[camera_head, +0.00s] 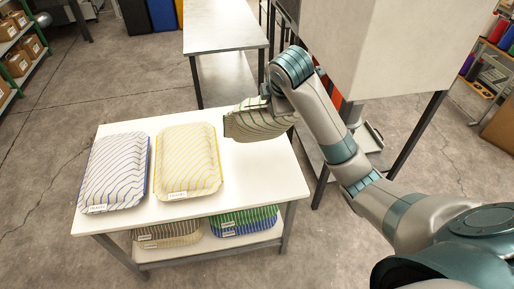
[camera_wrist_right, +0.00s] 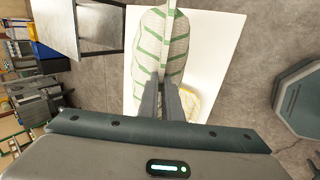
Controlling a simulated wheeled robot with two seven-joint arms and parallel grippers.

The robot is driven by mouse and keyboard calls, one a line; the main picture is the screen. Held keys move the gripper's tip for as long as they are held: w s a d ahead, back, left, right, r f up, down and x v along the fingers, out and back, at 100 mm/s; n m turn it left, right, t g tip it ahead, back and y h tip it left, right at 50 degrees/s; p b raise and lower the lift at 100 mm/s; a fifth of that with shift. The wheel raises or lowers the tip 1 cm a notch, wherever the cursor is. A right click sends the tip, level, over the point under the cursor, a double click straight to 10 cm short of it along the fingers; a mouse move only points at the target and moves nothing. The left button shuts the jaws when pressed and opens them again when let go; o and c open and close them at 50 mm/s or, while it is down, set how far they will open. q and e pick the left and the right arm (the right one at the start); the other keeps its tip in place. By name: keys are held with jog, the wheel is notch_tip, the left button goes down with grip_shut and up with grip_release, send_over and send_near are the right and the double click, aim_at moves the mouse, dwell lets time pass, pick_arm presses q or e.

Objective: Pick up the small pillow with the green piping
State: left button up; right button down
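The small pillow with green piping and green stripes (camera_head: 252,124) is at the right end of the white table, tilted and seemingly lifted off the top. My right gripper (camera_head: 268,98) is at its upper edge. In the right wrist view the two dark fingers of that gripper (camera_wrist_right: 163,88) close on the edge of the green-striped pillow (camera_wrist_right: 178,45), with the piped seam running between them. The pillow hangs beyond the fingertips. My left gripper is not in view.
A blue-piped pillow (camera_head: 114,172) and a yellow-piped pillow (camera_head: 188,160) lie on the white table (camera_head: 240,185). A brown-striped pillow (camera_head: 166,235) and a green-and-blue one (camera_head: 244,221) lie on its lower shelf. A metal table (camera_head: 225,25) stands behind; a large pale box-like unit (camera_head: 385,45) is at right.

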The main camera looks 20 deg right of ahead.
jog(key=shift+r, duration=0.1)
jog(key=shift+w+a+r, duration=0.2)
jog(key=shift+w+r, duration=0.05)
jog(key=shift+r, duration=0.3)
jog(key=shift+w+a+r, duration=0.15)
jog(key=shift+w+r, duration=0.1)
jog(key=shift+r, duration=0.25)
jog(key=shift+s+d+r+g, duration=0.2)
jog(key=shift+s+d+g, duration=0.3)
jog(key=shift+g, duration=0.2)
jog(key=shift+w+a+r+g+y, duration=0.15)
jog(key=shift+r+g+y, duration=0.15)
jog(key=shift+r+g, duration=0.9)
jog(key=shift+r, duration=0.95)
jog(key=shift+s+f, duration=0.1)
jog(key=shift+s, duration=0.15)
